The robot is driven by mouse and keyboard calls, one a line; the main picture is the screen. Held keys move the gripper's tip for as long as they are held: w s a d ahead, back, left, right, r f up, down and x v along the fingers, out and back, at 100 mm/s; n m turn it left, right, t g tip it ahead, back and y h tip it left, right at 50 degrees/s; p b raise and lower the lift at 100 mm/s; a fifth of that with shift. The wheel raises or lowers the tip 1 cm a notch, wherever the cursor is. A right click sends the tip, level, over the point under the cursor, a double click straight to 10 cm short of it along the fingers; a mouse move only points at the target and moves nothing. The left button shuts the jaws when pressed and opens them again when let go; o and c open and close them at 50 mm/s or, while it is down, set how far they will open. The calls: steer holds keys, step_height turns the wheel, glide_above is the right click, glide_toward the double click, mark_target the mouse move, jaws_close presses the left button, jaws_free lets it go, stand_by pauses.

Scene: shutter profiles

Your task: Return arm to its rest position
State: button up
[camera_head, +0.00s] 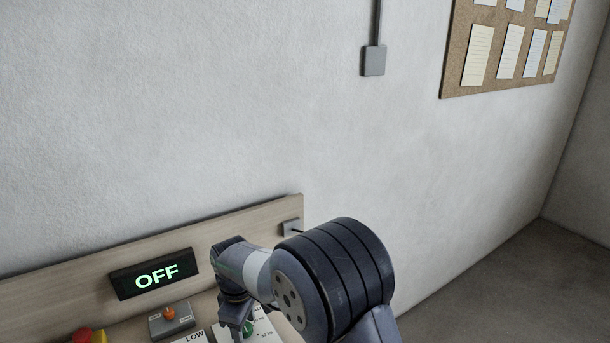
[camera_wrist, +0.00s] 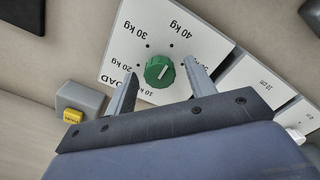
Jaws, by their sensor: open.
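My gripper (camera_wrist: 163,88) is open in the wrist view. Its two fingers stand apart to either side of a green knob (camera_wrist: 159,71) on a white dial plate (camera_wrist: 128,40) marked in kg. I cannot tell whether the fingers touch the knob; no clear contact shows. In the head view my arm reaches down over the panel from the right. My gripper (camera_head: 236,325) is low in that view, close to the green knob (camera_head: 248,328), and partly hidden by my arm.
A display (camera_head: 155,276) reading OFF stands on the wooden panel. An orange switch (camera_head: 170,314) on a grey box and a red and yellow button (camera_head: 88,336) are to the left. A yellow button (camera_wrist: 73,116) sits beside the dial plate. The wall above is clear below a corkboard (camera_head: 505,45).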

steer(key=shift+n, duration=1.2)
steer(key=shift+r, duration=0.1)
